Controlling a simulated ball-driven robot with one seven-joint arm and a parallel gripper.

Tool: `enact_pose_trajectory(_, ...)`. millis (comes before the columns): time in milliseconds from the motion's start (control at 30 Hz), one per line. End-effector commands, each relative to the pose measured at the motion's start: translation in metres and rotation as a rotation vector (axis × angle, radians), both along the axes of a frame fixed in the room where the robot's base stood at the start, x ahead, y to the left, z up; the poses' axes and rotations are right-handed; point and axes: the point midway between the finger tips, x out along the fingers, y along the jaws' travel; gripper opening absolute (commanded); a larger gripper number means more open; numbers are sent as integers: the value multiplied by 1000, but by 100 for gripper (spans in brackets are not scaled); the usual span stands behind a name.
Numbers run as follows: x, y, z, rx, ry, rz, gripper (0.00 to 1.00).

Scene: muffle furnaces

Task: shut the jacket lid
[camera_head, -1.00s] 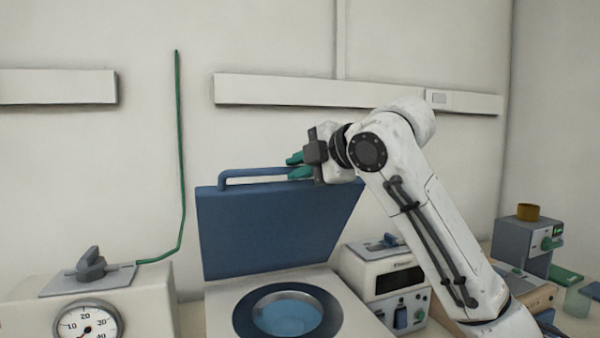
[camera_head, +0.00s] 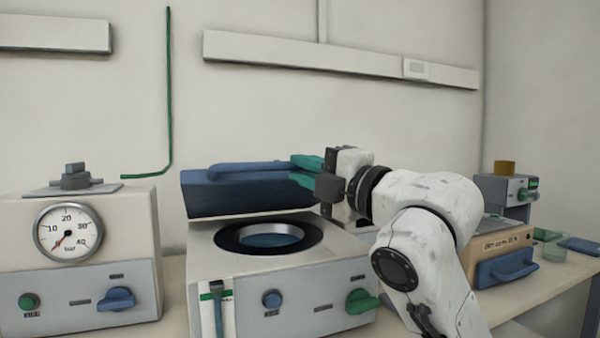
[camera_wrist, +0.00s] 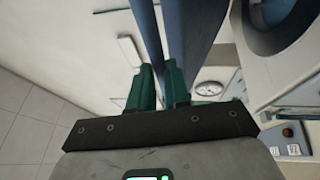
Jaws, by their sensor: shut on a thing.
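The blue jacket lid (camera_head: 245,198) is hinged at the back of a beige unit and stands partly open above its round well (camera_head: 268,236). The lid's blue bar handle (camera_head: 240,171) runs along its upper edge. My gripper (camera_head: 306,171) has green fingers and is at the right end of the handle, shut on it. In the wrist view the fingers (camera_wrist: 159,75) close around the blue handle bar (camera_wrist: 146,32), with the lid (camera_wrist: 190,42) just to its right. The right end of the handle is partly hidden by the fingers in the head view.
A beige unit with a pressure gauge (camera_head: 68,230) stands to the left. The lidded unit has a green knob (camera_head: 361,301) on its front. A beaker (camera_head: 554,248) and a small grey device (camera_head: 506,194) stand on the bench at right.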

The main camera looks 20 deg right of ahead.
Motion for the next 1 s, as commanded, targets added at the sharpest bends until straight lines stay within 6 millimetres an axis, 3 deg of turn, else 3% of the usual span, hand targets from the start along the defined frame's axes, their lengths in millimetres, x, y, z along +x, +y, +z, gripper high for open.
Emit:
enact_pose_trajectory(33, -4, -1, -23, 1, -27, -1, 0)
enact_pose_trajectory(300, -22, 0, -78, 1, -170, 0, 0)
enact_pose_trajectory(500, -30, -1, -115, 0, -165, -1, 0)
enact_pose_trajectory(800, -33, 0, -157, 0, -162, -1, 0)
enact_pose_trajectory(1000, -32, 0, -171, -1, -160, -1, 0)
